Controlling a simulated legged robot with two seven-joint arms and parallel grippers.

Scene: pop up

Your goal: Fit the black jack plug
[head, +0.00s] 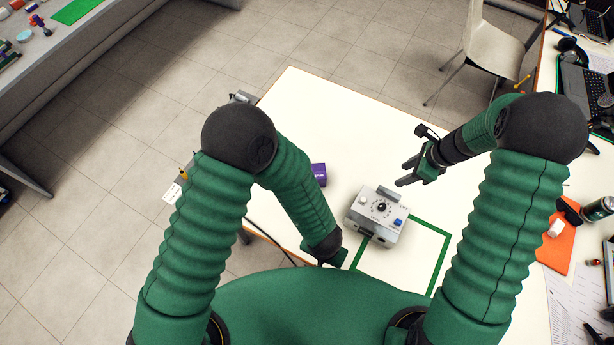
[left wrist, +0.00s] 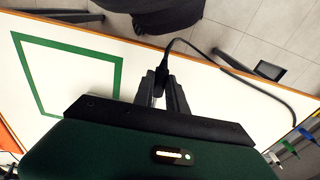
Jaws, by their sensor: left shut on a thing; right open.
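The black jack plug (left wrist: 161,73) shows in the left wrist view between the fingertips of my left gripper (left wrist: 168,88), which is shut on it. Its black cable (left wrist: 235,65) leads away from the plug and curves over the table. In the head view my left gripper (head: 338,260) is low at the table's front edge, left of the grey box; the plug is hard to make out there. The grey box (head: 365,204) has knobs and a blue part on top. The box's sockets cannot be made out. My right gripper (head: 408,172) is open and empty, above and right of the box.
The white table (head: 300,110) carries a green tape outline (head: 441,262) beside the box. A purple object (head: 319,173) stands left of the box. A chair (head: 492,45) is behind. A side desk at right holds an orange mat (head: 556,252) and a can (head: 598,208).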

